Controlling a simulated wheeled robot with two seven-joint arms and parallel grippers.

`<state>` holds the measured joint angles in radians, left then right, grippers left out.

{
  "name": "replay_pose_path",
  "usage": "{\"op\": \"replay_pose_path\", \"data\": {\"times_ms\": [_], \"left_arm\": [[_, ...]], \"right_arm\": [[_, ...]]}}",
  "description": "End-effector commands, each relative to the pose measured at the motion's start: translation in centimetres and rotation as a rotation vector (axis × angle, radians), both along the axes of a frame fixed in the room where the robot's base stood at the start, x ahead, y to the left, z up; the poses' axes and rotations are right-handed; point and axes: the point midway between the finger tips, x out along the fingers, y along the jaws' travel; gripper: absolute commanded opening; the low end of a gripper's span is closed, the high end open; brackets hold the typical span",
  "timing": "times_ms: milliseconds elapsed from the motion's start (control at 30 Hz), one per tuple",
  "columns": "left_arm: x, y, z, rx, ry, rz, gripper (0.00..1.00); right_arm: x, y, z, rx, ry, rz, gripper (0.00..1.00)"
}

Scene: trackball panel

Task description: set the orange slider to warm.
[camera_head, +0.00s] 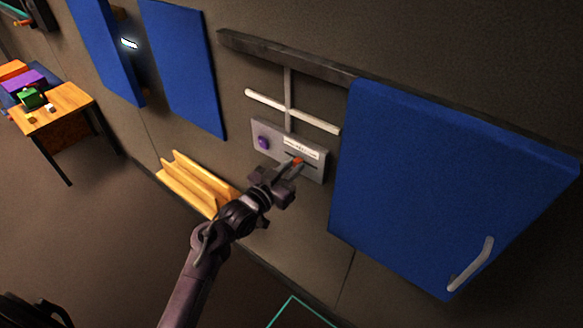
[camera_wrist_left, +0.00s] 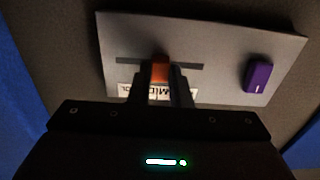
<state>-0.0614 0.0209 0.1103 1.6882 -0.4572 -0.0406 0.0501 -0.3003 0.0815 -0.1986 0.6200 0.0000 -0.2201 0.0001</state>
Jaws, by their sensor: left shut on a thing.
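The orange slider (camera_head: 297,160) sits in a dark slot on a grey wall panel (camera_head: 318,173). My left gripper (camera_head: 292,163) is shut on the slider. In the left wrist view the orange slider (camera_wrist_left: 160,71) shows between the fingertips of my left gripper (camera_wrist_left: 161,78), around the middle of the slot (camera_wrist_left: 120,60). A white label strip (camera_head: 301,147) runs along the slot; in the wrist view the fingers partly cover its lettering. A purple knob (camera_head: 263,142) is on the panel's left side, and it also shows in the wrist view (camera_wrist_left: 257,76). My right gripper is not in view.
A large blue door (camera_head: 430,180) with a grey handle (camera_head: 470,265) is right of the panel. A yellow wooden rack (camera_head: 190,183) is lower left. A wooden table (camera_head: 62,104) with blocks stands far left.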

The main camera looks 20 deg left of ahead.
Motion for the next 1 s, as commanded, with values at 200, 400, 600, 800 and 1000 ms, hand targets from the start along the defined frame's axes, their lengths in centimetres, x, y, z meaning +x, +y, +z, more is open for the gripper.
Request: {"op": "replay_pose_path", "data": {"times_ms": [200, 400, 600, 800, 1000], "left_arm": [[0.6, 1.7, -0.2, 0.004, 0.001, 0.001, 0.00], [1.4, 3.8, -0.1, 0.001, 0.001, 0.001, 0.00], [1.4, 3.9, 0.0, -0.001, 0.001, 0.005, 0.00], [1.4, 3.8, 0.0, 0.000, 0.000, 0.004, 0.40], [1.4, 3.7, 0.0, 0.000, 0.000, 0.001, 0.40]], "right_arm": [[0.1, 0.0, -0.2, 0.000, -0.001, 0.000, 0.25], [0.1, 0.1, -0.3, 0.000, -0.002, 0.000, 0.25], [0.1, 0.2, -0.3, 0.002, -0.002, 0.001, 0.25], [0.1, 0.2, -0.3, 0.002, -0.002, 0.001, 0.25], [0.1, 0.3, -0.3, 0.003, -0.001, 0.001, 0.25]]}}
